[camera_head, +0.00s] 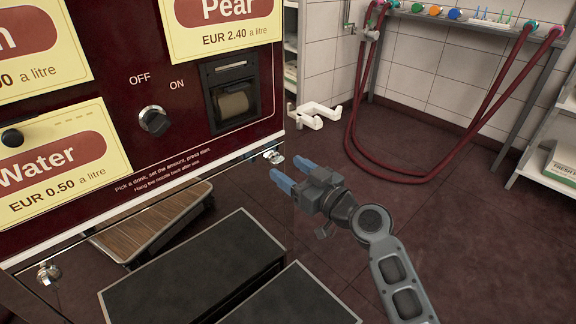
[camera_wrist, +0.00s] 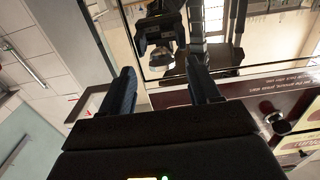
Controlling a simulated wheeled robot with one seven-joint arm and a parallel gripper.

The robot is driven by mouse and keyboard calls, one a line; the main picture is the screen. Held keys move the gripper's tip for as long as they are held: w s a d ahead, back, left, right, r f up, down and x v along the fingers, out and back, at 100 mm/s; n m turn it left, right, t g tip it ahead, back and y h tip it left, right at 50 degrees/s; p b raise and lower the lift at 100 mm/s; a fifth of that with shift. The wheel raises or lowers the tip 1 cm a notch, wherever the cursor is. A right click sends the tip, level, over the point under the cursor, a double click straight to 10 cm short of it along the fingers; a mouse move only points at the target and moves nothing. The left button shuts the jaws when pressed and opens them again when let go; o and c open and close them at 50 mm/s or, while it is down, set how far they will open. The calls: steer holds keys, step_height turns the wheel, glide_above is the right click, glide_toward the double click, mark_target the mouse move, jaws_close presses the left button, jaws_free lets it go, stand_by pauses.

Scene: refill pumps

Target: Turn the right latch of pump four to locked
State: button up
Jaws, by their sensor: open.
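The right latch (camera_head: 273,157) is a small silvery piece at the upper right of the pump's glossy lower panel in the head view. Its turn position is too small to read. A matching left latch (camera_head: 48,273) sits at the panel's left side. My gripper (camera_head: 286,168) has blue fingertips and is open and empty. In the head view its tips lie just below and right of the right latch; I cannot tell that they touch it. In the wrist view my two fingers (camera_wrist: 162,85) are apart, facing the mirror-like panel, and I cannot make out the latch for certain.
The dark red pump front carries an OFF/ON knob (camera_head: 153,120), a receipt slot (camera_head: 234,101) and a Water sign (camera_head: 55,165). White hooks (camera_head: 314,114) stick out right of it. Red hoses (camera_head: 440,175) hang from a rack behind. Floor at right is open.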

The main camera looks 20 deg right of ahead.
steer(key=shift+x, duration=1.05)
steer(key=shift+a, duration=0.1)
steer(key=c, duration=1)
